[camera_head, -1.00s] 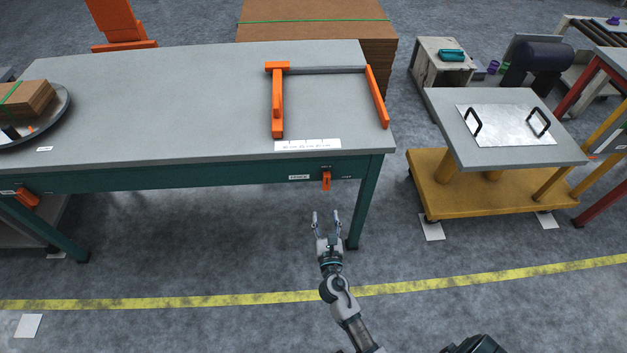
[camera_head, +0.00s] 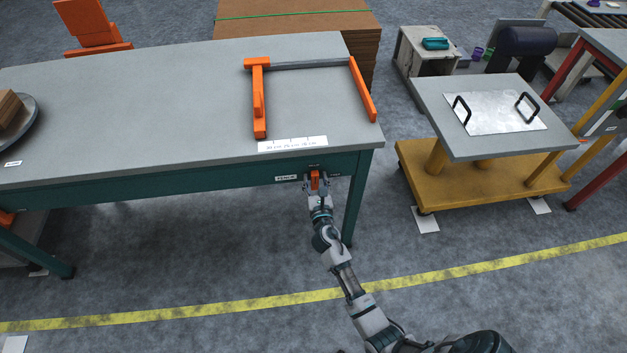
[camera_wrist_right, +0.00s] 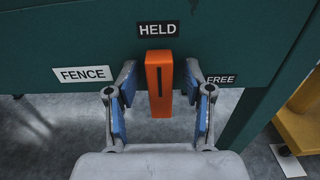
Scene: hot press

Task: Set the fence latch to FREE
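The fence latch is an orange lever (camera_wrist_right: 159,84) on the green front rail of the table. It hangs straight down below the HELD label (camera_wrist_right: 158,29), with the FENCE label (camera_wrist_right: 83,74) to its left and the FREE label (camera_wrist_right: 221,79) to its right. In the head view the latch (camera_head: 315,180) shows small at the rail. My right gripper (camera_wrist_right: 157,92) is open, one blue-padded finger on each side of the lever, with visible gaps. It also shows in the head view (camera_head: 317,187). The orange fence (camera_head: 259,100) stands on the tabletop. My left gripper is not in view.
The table's right front leg (camera_head: 355,205) is just right of the latch. A yellow cart (camera_head: 480,180) with a handled metal plate (camera_head: 500,112) stands farther right. The floor in front of the table is clear, with a yellow line (camera_head: 220,307).

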